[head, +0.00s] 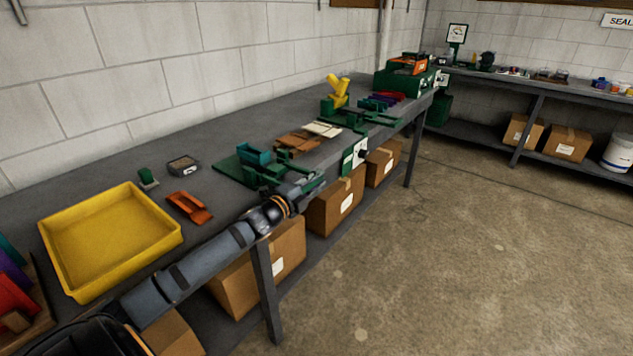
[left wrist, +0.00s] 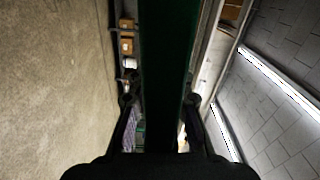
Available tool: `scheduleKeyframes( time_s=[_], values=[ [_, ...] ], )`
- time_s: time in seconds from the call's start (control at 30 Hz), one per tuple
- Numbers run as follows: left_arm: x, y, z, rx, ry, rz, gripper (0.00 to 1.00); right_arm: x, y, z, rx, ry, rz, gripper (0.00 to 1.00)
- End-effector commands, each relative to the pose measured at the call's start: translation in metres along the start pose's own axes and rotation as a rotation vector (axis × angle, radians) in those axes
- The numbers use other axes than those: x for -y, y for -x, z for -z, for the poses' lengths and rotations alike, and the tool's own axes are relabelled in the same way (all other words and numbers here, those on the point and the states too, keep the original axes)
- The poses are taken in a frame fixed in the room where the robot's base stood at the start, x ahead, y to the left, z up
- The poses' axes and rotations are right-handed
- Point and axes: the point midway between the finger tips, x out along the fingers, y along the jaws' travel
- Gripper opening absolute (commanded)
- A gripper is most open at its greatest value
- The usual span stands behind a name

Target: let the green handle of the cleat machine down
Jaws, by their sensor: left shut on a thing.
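The cleat machine (head: 236,168) is a low green machine with a dark green base and a teal block, on the grey bench near the middle of the head view. My left gripper (head: 309,187) is at its front right side, by the bench's front edge. In the left wrist view a long dark green handle (left wrist: 168,60) runs between the two fingers of my left gripper (left wrist: 160,101), which is shut on it. My wrist and fingers hide part of the handle and machine in the head view. My right gripper is not in view.
A yellow tray (head: 110,238), an orange piece (head: 189,207) and a small grey box (head: 184,165) lie left of the machine. Brown sheets (head: 298,142) and a machine with a yellow handle (head: 338,91) stand farther right. Cardboard boxes (head: 336,205) sit below; the floor is clear.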

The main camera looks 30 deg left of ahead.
Motion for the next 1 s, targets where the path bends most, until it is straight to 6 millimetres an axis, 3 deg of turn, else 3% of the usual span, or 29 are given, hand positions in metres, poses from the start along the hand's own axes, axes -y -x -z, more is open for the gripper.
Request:
scheduleKeyframes(
  time_s=[0.13,0.67,0.7,0.8,0.83,1.0],
  values=[
    [-0.0106,0.0005,-0.0029,0.003,0.011,-0.006,0.0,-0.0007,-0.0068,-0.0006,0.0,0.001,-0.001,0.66],
    [-0.0142,0.0008,-0.0048,0.006,0.014,-0.009,0.0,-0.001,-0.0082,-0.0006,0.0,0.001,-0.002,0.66],
    [-0.0144,0.0009,-0.0049,0.006,0.014,-0.01,0.24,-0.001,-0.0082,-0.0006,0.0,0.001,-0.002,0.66],
    [-0.0141,0.0008,-0.0048,0.006,0.013,-0.009,0.38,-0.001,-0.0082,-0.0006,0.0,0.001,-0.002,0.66],
    [-0.0138,0.0008,-0.0046,0.006,0.012,-0.009,0.41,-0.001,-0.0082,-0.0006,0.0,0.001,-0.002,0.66],
    [-0.0123,0.0005,-0.0039,0.004,0.01,-0.006,0.41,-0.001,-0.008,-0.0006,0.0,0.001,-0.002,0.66]
  ],
)
